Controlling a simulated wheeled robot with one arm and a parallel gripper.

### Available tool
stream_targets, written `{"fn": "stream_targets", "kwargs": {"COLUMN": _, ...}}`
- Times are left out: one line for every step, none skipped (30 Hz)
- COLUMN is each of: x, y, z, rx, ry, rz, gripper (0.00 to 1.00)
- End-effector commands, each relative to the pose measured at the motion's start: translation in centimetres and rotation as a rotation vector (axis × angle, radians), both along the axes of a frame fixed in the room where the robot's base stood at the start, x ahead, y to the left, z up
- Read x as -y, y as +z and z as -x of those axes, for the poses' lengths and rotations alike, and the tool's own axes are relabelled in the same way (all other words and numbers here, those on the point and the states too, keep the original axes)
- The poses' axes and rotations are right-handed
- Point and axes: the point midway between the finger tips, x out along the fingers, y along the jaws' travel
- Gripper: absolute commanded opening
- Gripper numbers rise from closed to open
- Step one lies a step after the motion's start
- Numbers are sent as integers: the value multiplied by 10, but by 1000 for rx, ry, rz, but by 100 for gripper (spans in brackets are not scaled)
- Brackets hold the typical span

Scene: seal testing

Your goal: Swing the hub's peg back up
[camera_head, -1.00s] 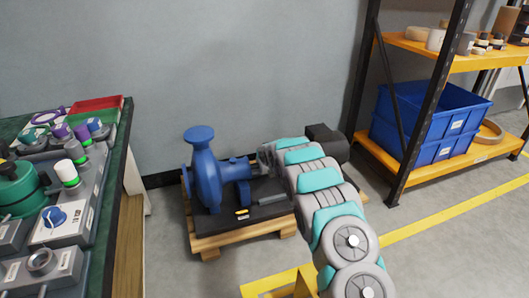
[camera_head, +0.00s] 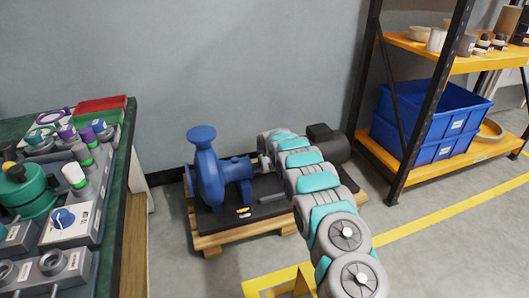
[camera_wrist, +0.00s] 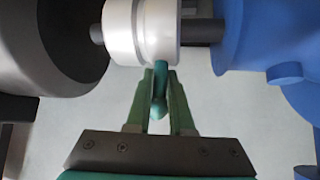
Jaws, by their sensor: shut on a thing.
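In the wrist view a pale white hub (camera_wrist: 141,32) sits on a dark shaft (camera_wrist: 203,31) between a dark motor body on the left and the blue pump on the right. A green peg (camera_wrist: 158,102) with a rounded end sticks out from the hub toward my wrist. My gripper (camera_wrist: 160,78), with two green fingers, is shut on the peg, one finger on each side.
The pump and motor stand on a dark base on a wooden pallet (camera_head: 213,243). A green-topped bench (camera_head: 118,170) with several fittings is at the left. An orange rack (camera_head: 412,178) with blue crates (camera_head: 432,135) is at the right. A yellow line (camera_head: 440,217) crosses the floor.

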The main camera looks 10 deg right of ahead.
Motion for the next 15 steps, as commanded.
{"fn": "stream_targets", "kwargs": {"x": 2, "y": 20, "z": -10, "rx": 42, "ry": 2, "rz": 0, "gripper": 0}}
{"fn": "stream_targets", "kwargs": {"x": 2, "y": 20, "z": -10, "rx": 43, "ry": 2, "rz": 0, "gripper": 0}}
{"fn": "stream_targets", "kwargs": {"x": 2, "y": 21, "z": -10, "rx": 44, "ry": 2, "rz": 0, "gripper": 0}}
{"fn": "stream_targets", "kwargs": {"x": 1, "y": 21, "z": -10, "rx": 45, "ry": 2, "rz": 0, "gripper": 23}}
{"fn": "stream_targets", "kwargs": {"x": 1, "y": 21, "z": -10, "rx": 46, "ry": 2, "rz": 0, "gripper": 26}}
{"fn": "stream_targets", "kwargs": {"x": 1, "y": 21, "z": -10, "rx": 46, "ry": 2, "rz": 0, "gripper": 30}}
{"fn": "stream_targets", "kwargs": {"x": 1, "y": 21, "z": -10, "rx": 44, "ry": 2, "rz": 0, "gripper": 34}}
{"fn": "stream_targets", "kwargs": {"x": 1, "y": 20, "z": -9, "rx": 42, "ry": 2, "rz": 0, "gripper": 37}}
{"fn": "stream_targets", "kwargs": {"x": 1, "y": 18, "z": -8, "rx": 37, "ry": 2, "rz": 0, "gripper": 42}}
{"fn": "stream_targets", "kwargs": {"x": 1, "y": 16, "z": -8, "rx": 35, "ry": 2, "rz": 0, "gripper": 45}}
{"fn": "stream_targets", "kwargs": {"x": 1, "y": 15, "z": -7, "rx": 32, "ry": 2, "rz": 0, "gripper": 48}}
{"fn": "stream_targets", "kwargs": {"x": 1, "y": 14, "z": -7, "rx": 29, "ry": 2, "rz": 0, "gripper": 49}}
{"fn": "stream_targets", "kwargs": {"x": 1, "y": 13, "z": -6, "rx": 27, "ry": 2, "rz": 0, "gripper": 49}}
{"fn": "stream_targets", "kwargs": {"x": 0, "y": 12, "z": -6, "rx": 26, "ry": 2, "rz": 0, "gripper": 49}}
{"fn": "stream_targets", "kwargs": {"x": 0, "y": 11, "z": -5, "rx": 24, "ry": 1, "rz": 0, "gripper": 49}}
